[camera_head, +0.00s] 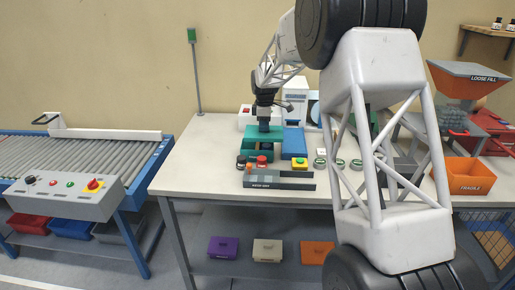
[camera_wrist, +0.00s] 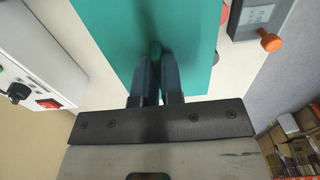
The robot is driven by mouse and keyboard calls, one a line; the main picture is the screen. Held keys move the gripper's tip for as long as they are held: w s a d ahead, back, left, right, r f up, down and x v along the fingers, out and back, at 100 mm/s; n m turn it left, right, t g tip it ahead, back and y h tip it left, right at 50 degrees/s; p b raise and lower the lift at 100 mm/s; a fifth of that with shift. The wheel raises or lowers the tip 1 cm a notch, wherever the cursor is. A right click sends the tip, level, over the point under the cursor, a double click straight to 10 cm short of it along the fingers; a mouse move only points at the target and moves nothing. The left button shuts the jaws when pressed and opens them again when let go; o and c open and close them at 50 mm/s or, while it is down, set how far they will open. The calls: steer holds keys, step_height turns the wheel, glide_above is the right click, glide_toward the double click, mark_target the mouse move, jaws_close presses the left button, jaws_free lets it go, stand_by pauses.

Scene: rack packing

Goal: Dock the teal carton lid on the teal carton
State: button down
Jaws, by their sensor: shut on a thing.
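My gripper (camera_head: 264,126) points down over the table and is shut on the small knob of the teal carton lid (camera_head: 279,132). In the wrist view my gripper's two fingers (camera_wrist: 157,72) close on the dark green knob (camera_wrist: 156,47), and the flat teal lid (camera_wrist: 110,40) fills the upper middle. In the head view a darker teal body, apparently the teal carton (camera_head: 262,153), shows directly below the lid. I cannot tell whether lid and carton touch or how well their edges line up.
A blue flat-topped thing (camera_head: 294,139) stands close to the lid's right. Dark and red round items (camera_head: 262,162), a yellow button box (camera_head: 299,163) and a grey labelled rack (camera_head: 278,180) lie in front. A white device (camera_head: 250,115) stands behind. The table's left part (camera_head: 200,150) is clear.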

mark_target(257, 129)
steer(key=s+d, duration=0.1)
steer(key=s, duration=1.3)
steer(key=shift+d+f, duration=0.2)
steer(key=shift+f, duration=0.15)
steer(key=shift+w+a+f, duration=0.25)
steer(key=shift+w+a, duration=0.45)
steer(key=shift+w, duration=1.9)
steer(key=shift+w+a+f, duration=0.2)
steer(key=shift+w+a, duration=0.45)
steer(key=shift+w, duration=1.9)
steer(key=shift+w+a+f, duration=0.25)
steer(key=shift+w+a, duration=0.45)
steer(key=shift+w, duration=1.9)
steer(key=shift+f, duration=1.75)
steer(key=shift+f, duration=0.55)
steer(key=c, duration=1.3)
jaws_free()
steer(key=shift+o, duration=0.2)
